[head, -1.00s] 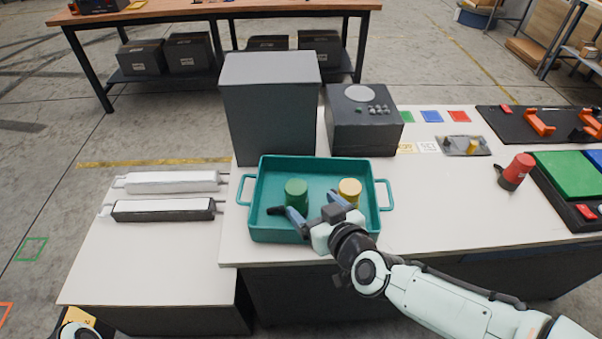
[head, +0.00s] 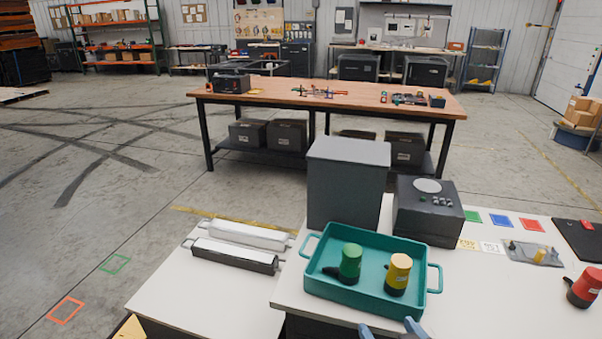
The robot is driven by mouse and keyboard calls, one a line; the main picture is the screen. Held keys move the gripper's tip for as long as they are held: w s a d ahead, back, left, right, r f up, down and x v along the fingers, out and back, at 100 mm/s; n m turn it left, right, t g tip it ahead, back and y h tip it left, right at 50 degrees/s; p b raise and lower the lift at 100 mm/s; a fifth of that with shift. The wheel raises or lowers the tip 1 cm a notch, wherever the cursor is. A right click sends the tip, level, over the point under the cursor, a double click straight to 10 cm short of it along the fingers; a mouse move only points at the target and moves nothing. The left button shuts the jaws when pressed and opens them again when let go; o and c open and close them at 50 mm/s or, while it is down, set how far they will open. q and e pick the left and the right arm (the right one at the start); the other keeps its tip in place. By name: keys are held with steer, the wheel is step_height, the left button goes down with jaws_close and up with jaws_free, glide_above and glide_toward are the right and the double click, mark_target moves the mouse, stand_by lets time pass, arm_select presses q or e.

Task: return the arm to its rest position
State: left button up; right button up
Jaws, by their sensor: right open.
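My right gripper (head: 390,329) shows only as two blue-grey fingertips at the bottom edge of the head view. The tips are apart with nothing between them, just below the near wall of the teal tote (head: 330,286). The rest of my right arm is out of the picture. My left gripper is not in view.
A tall grey box (head: 346,185) and a dark box with a round pale top (head: 428,211) stand behind the tote. A white bar and a dark bar (head: 236,254) lie to the left. A red cylinder (head: 586,287) stands at the right. The table's front right is clear.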

steer(key=s+f+m+g+p, duration=0.2)
steer(key=f+g+p, duration=0.15)
steer(key=f, duration=0.95)
steer(key=s+f+m+g+p, duration=0.1)
steer(key=s+f+g+p, duration=0.3)
steer(key=f, duration=0.9)
steer(key=s+a+f+m+g+y+p, duration=0.1)
steer(key=s+a+f+g, duration=0.1)
steer(key=s+f, duration=0.3)
steer(key=s+a+f+m+g+y+p, duration=0.1)
steer(key=s+f+g, duration=0.4)
steer(key=s, duration=0.7)
steer(key=shift+a+f+p, duration=0.45)
steer(key=shift+f+p, duration=0.1)
steer(key=shift+f, duration=0.1)
